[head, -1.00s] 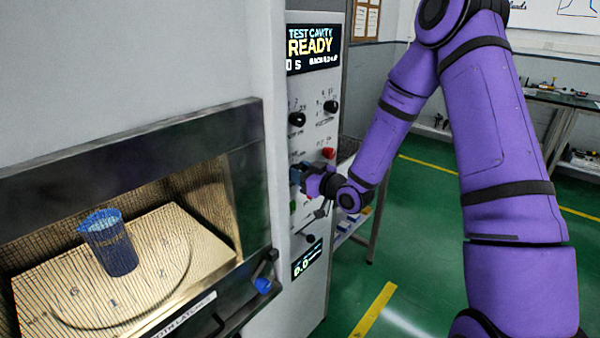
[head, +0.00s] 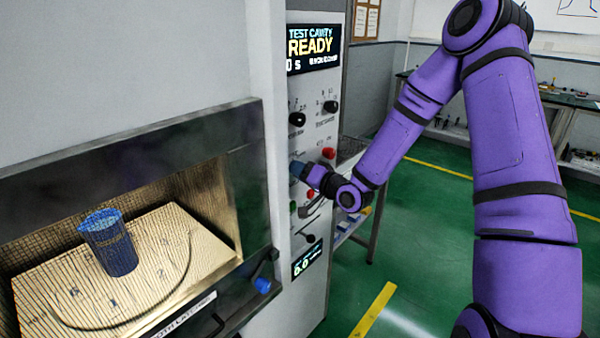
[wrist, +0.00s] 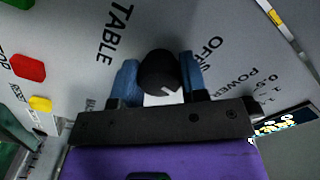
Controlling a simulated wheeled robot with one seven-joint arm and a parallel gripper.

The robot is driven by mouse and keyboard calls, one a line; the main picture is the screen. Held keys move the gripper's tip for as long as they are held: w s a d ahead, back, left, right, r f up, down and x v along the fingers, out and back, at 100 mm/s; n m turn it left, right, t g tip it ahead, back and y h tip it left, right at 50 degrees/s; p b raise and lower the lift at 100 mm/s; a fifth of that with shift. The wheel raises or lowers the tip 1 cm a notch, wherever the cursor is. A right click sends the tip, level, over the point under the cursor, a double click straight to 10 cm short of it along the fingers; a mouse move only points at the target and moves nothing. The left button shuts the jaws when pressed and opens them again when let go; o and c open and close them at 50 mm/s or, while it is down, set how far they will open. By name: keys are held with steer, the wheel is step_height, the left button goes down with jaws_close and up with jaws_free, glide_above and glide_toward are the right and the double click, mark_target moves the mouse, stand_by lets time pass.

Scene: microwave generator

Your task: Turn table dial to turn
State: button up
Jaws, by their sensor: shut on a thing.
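The table dial (wrist: 158,72) is a round black knob with a pale pointer mark, beside the word TABLE on the grey panel in the wrist view. The word OFF is printed on its right. My gripper (wrist: 160,78) has its two blue fingers on either side of the dial, shut on it. The pointer mark is toward the lower right in the wrist view. In the head view my gripper (head: 297,170) is at the control panel (head: 309,118) and hides the dial.
A red button (head: 328,153) and two black knobs, one of them the left knob (head: 297,119), are close above my gripper. A display (head: 313,48) reads READY. A blue beaker (head: 110,245) stands on the round turntable (head: 170,290) behind the mesh at left.

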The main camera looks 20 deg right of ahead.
steer(key=m, duration=0.6)
steer(key=shift+m, duration=0.4)
stand_by(0.3)
steer(key=o, duration=0.9)
steer(key=shift+o, duration=0.2)
steer(key=v, duration=1.1)
